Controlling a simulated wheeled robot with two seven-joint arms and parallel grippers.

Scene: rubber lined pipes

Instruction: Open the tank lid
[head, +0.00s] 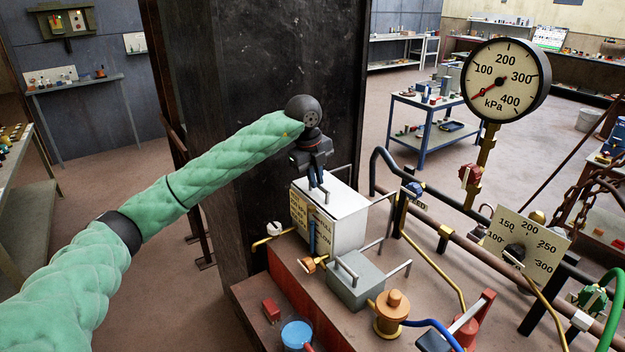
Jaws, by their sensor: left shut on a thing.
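A white box-shaped tank (328,232) with printed yellowish and white labels stands on the red bench in the head view. Its flat white lid (335,203) looks level and closed, with thin bar handles at its back and right side. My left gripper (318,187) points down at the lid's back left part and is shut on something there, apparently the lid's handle. The fingertips and the grip itself are small and partly hidden. My right gripper is not in view.
A grey box (355,287) with bar handles sits in front of the tank. An orange-brown valve (391,312), a blue cup (296,335) and pipes crowd the bench. A dark column (262,90) rises close behind my left arm. A pressure gauge (505,80) stands right.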

